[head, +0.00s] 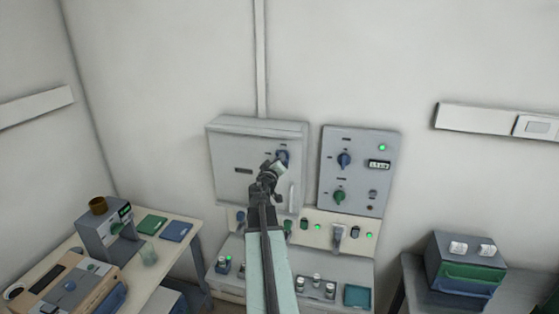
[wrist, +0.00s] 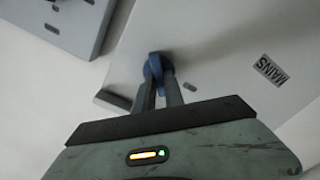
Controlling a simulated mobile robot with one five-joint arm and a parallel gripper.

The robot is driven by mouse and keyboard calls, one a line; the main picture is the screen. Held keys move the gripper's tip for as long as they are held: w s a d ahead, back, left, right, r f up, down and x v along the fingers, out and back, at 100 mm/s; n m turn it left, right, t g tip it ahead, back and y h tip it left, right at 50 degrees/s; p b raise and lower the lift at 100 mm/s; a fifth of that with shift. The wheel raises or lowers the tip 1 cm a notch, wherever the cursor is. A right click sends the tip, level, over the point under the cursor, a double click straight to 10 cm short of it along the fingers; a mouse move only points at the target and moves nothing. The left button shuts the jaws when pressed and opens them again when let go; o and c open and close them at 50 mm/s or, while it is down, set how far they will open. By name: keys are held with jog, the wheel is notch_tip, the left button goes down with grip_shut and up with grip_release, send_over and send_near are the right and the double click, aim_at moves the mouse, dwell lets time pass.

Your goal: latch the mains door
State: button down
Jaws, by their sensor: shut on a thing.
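The mains door (head: 228,180) is the pale grey front of the wall cabinet, left of the switch panel. It looks closed, though a small gap could not be told. Its blue latch knob (head: 283,154) sits near the door's upper right.
A switch panel (head: 356,191) with blue and green knobs hangs close on the right. Below is a bench (head: 340,265) with sockets, jars and a teal tray (head: 357,295). Side tables stand left and right. The wall above is clear apart from a vertical conduit (head: 261,60).

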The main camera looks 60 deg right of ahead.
jog(key=shift+w+f+n, duration=0.1)
jog(key=shift+f+n, duration=0.05)
jog(key=shift+n, duration=2.15)
jog(key=shift+w+f+n, duration=0.1)
jog(key=shift+n, duration=2.2)
jog(key=shift+s, duration=0.1)
jog(key=c, duration=1.4)
grip_release()
jog(key=shift+c, duration=0.2)
jog(key=v, duration=0.7)
jog(key=shift+a, duration=0.35)
